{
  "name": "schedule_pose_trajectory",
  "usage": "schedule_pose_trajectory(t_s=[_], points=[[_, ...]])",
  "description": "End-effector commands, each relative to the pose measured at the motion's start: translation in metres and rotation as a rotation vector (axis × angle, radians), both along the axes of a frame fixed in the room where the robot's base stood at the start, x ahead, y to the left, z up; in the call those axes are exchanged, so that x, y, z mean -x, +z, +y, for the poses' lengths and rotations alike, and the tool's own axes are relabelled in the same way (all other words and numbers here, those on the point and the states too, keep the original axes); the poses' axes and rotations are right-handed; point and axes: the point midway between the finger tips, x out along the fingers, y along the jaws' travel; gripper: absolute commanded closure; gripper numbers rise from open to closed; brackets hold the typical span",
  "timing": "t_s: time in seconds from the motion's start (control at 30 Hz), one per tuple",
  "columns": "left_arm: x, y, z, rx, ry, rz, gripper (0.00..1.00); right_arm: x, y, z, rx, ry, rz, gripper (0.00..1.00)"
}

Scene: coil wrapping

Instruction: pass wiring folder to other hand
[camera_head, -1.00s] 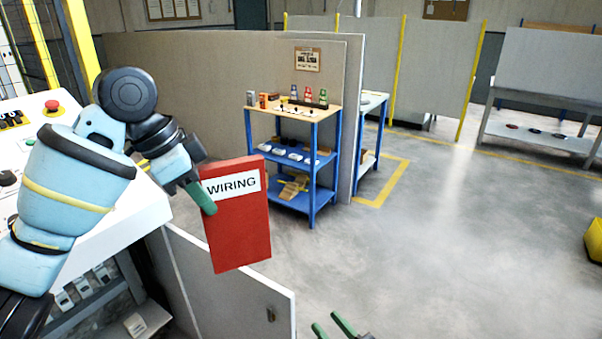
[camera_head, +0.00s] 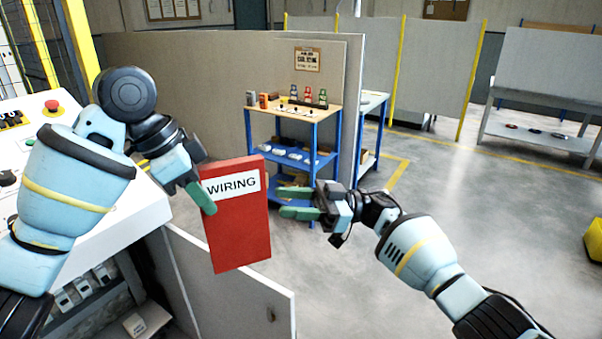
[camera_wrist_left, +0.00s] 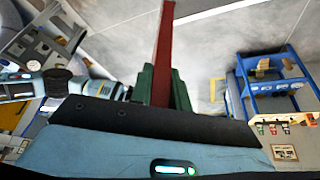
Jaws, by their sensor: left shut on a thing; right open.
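The red wiring folder (camera_head: 237,222), with a white WIRING label, hangs upright in the air in the head view. My left gripper (camera_head: 204,196) is shut on its left edge. In the left wrist view the folder (camera_wrist_left: 164,50) shows edge-on between the green fingers of my left gripper (camera_wrist_left: 160,86). My right gripper (camera_head: 282,202) is open and empty just right of the folder, its green fingers pointing left at the folder's right edge. A small gap seems to lie between them, though the depth is hard to tell.
A white control console (camera_head: 100,232) with a red button stands at the left. A low grey panel (camera_head: 245,300) is below the folder. A blue shelf cart (camera_head: 318,165) with small items stands behind my right gripper. The floor at the right (camera_head: 500,220) is mostly clear.

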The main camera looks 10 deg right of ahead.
Motion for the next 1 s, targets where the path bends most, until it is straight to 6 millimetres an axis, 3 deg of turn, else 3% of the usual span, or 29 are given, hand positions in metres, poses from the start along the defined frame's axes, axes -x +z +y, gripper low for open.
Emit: schedule_pose_trajectory(t_s=[0.1, 0.33, 0.73, 1.0], points=[[0.0, 0.001, 0.0, 0.001, -0.001, -0.002, 1.0, -0.002, 0.029, -0.005, 0.095, 0.088, 0.003, 0.56], [0.0, 0.001, 0.0, 0.001, -0.001, -0.002, 1.0, 0.0, 0.057, -0.014, 0.225, 0.178, 0.03, 0.56], [0.0, 0.001, 0.0, 0.001, -0.001, -0.002, 1.0, 0.003, 0.062, -0.012, 0.255, 0.197, 0.04, 0.56], [0.0, 0.001, 0.0, 0.001, -0.001, -0.002, 1.0, 0.013, 0.063, 0.024, 0.253, 0.199, 0.037, 0.56]])
